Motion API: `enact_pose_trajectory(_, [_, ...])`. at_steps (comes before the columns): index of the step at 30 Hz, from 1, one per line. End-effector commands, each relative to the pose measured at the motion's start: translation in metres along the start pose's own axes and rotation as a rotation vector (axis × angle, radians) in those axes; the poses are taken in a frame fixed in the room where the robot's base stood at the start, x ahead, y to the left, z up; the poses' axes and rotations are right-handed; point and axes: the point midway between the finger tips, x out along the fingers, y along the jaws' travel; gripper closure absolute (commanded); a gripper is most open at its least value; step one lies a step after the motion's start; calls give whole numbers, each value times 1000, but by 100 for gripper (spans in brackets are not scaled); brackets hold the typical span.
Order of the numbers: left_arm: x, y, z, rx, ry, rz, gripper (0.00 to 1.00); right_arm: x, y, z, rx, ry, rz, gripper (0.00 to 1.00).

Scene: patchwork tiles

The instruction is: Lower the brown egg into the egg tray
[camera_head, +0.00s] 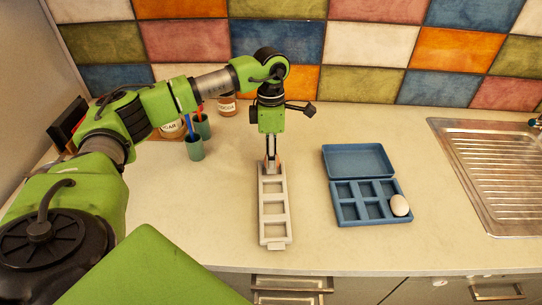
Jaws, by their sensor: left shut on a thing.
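A pale egg tray (263,222) with a single row of square openings lies lengthwise on the counter, its near end close to the front edge. My left gripper (271,158) points straight down over the far end of this tray. It is shut on the brown egg (272,167), of which only a small tan patch shows between the fingertips. I cannot tell whether the egg touches the tray. My right gripper is not in view.
An open blue egg box (357,216) with a white egg (399,205) in its front right compartment stands right of the tray. A steel sink (490,170) is far right. Green cups (195,149) and a jar (227,105) stand back left. Counter between tray and box is clear.

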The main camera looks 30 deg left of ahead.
Motion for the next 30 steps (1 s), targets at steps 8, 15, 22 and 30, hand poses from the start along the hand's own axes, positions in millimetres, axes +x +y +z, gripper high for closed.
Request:
enact_pose_trajectory(8, [5, 0, 0, 0, 0, 0, 72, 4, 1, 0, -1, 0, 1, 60])
enact_pose_trajectory(15, [8, 1, 0, 0, 0, 0, 72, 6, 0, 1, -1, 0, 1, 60])
enact_pose_trajectory(22, [9, 1, 0, 0, 0, 0, 72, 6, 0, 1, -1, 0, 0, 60])
enact_pose_trajectory(30, [9, 1, 0, 0, 0, 0, 45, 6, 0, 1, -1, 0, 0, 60])
